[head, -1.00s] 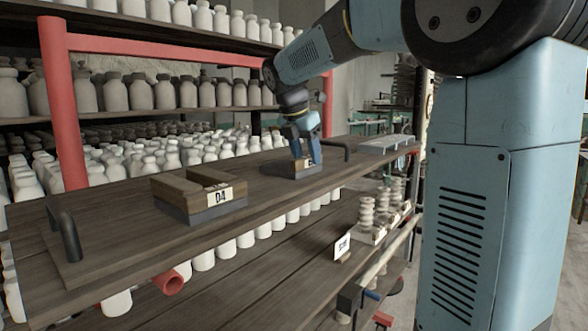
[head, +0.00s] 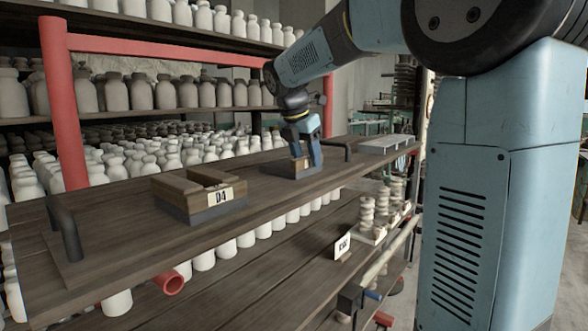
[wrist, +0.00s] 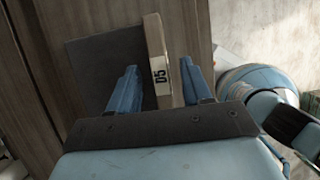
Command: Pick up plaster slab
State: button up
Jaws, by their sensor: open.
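A pale, narrow slab marked D5 (wrist: 157,62) stands on edge on a dark grey base plate (wrist: 98,70); I take it for the plaster slab. In the head view the D5 piece (head: 301,163) is partly hidden by my fingers, and its base (head: 283,170) rests on the upper wooden board. My gripper (head: 306,160) points down over it. In the wrist view my gripper (wrist: 159,72) is open, one finger on each side of the slab, with gaps visible. Whether the fingertips reach below its top edge I cannot tell.
A wooden block set marked D4 (head: 200,195) sits on the same board, to the left. Black handles stand at the board's left end (head: 64,228) and beyond my gripper (head: 338,147). A grey flat tray (head: 386,145) lies at the far right. Shelves of pale bottles (head: 170,93) stand behind.

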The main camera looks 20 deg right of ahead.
grip_shut()
dwell(0.3)
jog(key=shift+r, duration=0.1)
